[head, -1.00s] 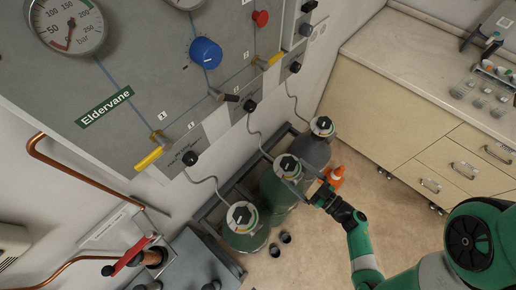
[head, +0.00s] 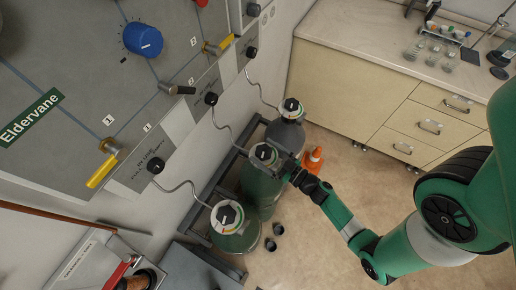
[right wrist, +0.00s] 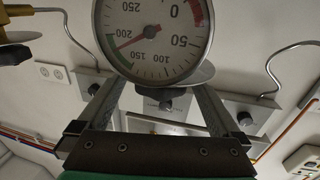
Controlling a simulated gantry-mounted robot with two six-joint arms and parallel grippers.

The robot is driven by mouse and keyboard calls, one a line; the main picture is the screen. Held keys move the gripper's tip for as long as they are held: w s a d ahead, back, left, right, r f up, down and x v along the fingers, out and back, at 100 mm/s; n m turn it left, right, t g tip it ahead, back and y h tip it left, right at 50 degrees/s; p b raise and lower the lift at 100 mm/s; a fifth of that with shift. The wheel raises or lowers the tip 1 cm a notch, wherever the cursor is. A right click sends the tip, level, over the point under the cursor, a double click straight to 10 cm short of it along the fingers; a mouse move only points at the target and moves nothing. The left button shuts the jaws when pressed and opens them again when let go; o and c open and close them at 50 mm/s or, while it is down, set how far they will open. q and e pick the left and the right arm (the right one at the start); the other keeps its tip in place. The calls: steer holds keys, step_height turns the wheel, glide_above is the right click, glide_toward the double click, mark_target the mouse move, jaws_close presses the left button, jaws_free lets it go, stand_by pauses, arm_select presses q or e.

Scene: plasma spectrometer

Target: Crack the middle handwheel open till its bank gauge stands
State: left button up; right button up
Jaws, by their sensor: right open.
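The middle cylinder (head: 262,190) is green, with a round, pale-rimmed top fitting (head: 264,153) bearing a dark centre. I take this for the middle handwheel. My right gripper (head: 284,166) is at its right side; contact cannot be told. In the right wrist view the open right gripper (right wrist: 157,86) has one finger on each side of a round gauge (right wrist: 155,30). The gauge appears upside down, its red needle just on the 150 side of 200. A grey disc (right wrist: 203,75) shows partly behind it. The gauge hides the fingertips' surroundings. My left gripper is out of view.
Similar cylinders stand either side, a green one (head: 237,240) nearer and a grey one (head: 287,137) farther. Thin pipes rise to black knobs (head: 211,98) below the grey panel (head: 75,55). An orange cone (head: 314,158) stands on the floor. Cream drawers (head: 400,110) are at right.

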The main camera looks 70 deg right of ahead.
mark_target(258, 147)
steer(key=x, duration=0.3)
steer(key=shift+w, duration=0.15)
